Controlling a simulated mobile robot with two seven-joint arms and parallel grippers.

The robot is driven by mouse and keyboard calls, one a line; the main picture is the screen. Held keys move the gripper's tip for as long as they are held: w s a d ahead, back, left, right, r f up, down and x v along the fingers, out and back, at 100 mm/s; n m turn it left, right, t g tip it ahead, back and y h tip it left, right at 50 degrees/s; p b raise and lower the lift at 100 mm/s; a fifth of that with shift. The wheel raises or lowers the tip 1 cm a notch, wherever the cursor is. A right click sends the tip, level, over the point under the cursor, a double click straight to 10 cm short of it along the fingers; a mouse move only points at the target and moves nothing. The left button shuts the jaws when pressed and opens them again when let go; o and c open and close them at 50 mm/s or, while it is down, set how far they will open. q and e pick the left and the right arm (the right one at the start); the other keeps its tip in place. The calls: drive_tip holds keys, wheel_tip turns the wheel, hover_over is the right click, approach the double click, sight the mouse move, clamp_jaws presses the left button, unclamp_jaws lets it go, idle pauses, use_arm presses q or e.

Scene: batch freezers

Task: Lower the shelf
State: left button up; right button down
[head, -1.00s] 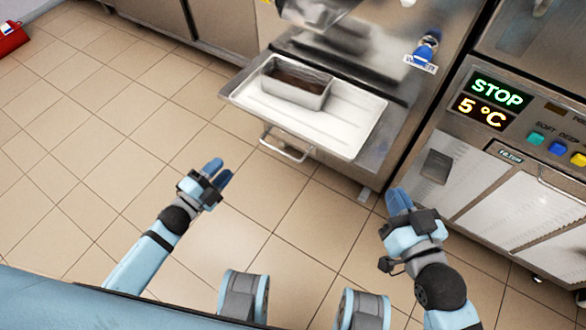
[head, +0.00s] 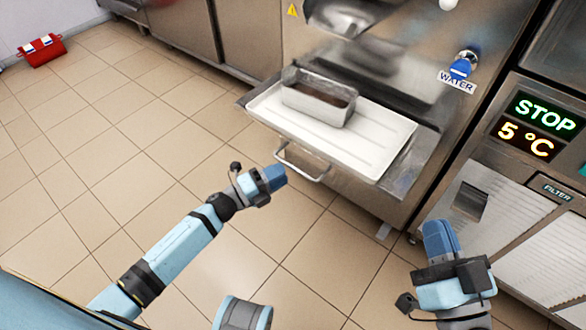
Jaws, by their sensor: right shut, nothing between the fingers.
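The steel shelf (head: 408,180) sticks out level from the front of the freezer and has a looped metal handle (head: 312,177) on its front edge. A white tray (head: 372,147) lies on the shelf, with a metal pan (head: 318,98) holding something dark on it. My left gripper (head: 280,175) is just in front of the left end of the handle, and I cannot tell whether it touches it. Its fingers are seen edge-on and overlap, so their opening is hidden. My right gripper (head: 436,228) is shut and empty, below and right of the shelf.
A blue water tap (head: 461,68) is on the freezer front above the shelf. A second machine (head: 530,190) with a STOP and 5 °C display stands close on the right. A red box (head: 42,50) lies far left.

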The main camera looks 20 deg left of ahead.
sight(293, 166)
use_arm(q)
drive_tip(key=shift+x, duration=2.25)
drive_tip(key=shift+c, duration=0.2)
drive_tip(key=shift+b, duration=0.3)
clamp_jaws()
